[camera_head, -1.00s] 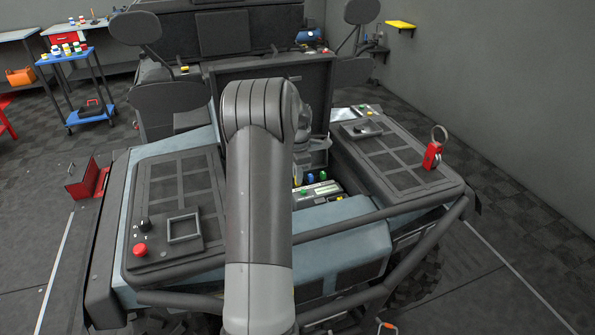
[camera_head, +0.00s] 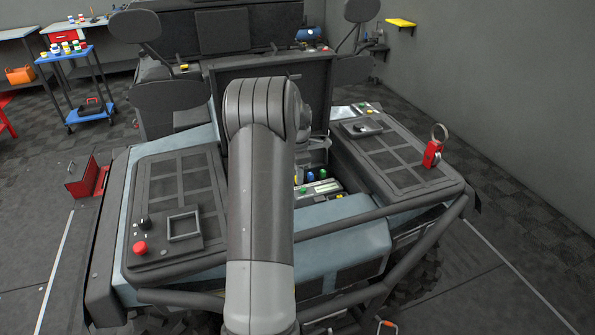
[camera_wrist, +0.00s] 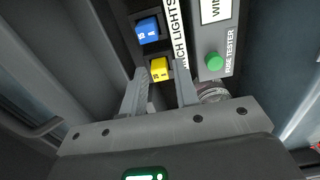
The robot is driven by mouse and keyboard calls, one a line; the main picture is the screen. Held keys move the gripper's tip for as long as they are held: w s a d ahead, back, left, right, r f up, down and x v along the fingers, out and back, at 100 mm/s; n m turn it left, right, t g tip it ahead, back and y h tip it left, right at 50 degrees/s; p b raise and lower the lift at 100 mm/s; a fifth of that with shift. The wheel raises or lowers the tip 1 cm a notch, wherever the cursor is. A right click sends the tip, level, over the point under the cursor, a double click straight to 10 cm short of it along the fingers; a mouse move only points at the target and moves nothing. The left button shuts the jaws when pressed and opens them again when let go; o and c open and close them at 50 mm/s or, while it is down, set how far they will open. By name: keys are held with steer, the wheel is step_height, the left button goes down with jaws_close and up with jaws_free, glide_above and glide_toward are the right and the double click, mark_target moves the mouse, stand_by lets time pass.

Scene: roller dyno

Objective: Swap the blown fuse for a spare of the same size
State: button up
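In the wrist view, my gripper (camera_wrist: 161,72) points into the engine bay, its two fingers apart. A yellow fuse (camera_wrist: 159,69) stands between the fingertips in a dark slot block, with narrow gaps seeming to show beside it. A blue fuse (camera_wrist: 147,30) stands just beyond it. A white strip reading "CH LIGHTS" (camera_wrist: 176,30) runs beside them. To the right is the grey fuse tester (camera_wrist: 221,40) with a green button (camera_wrist: 214,61). In the head view, blue fuses (camera_head: 311,176) show in the bay; my arm hides the gripper. Which fuse is blown cannot be told.
Bay walls stand close on both sides. A round ribbed part (camera_wrist: 212,92) lies beside the right finger. In the head view, the raised lid (camera_head: 313,98) stands behind the bay and a tubular bar (camera_head: 375,220) crosses in front. A red tag with a ring (camera_head: 433,153) sits on the right panel.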

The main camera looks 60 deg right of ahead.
steer(key=shift+o, duration=1.1)
steer(key=shift+r, duration=0.1)
step_height(320, 180, up, 11)
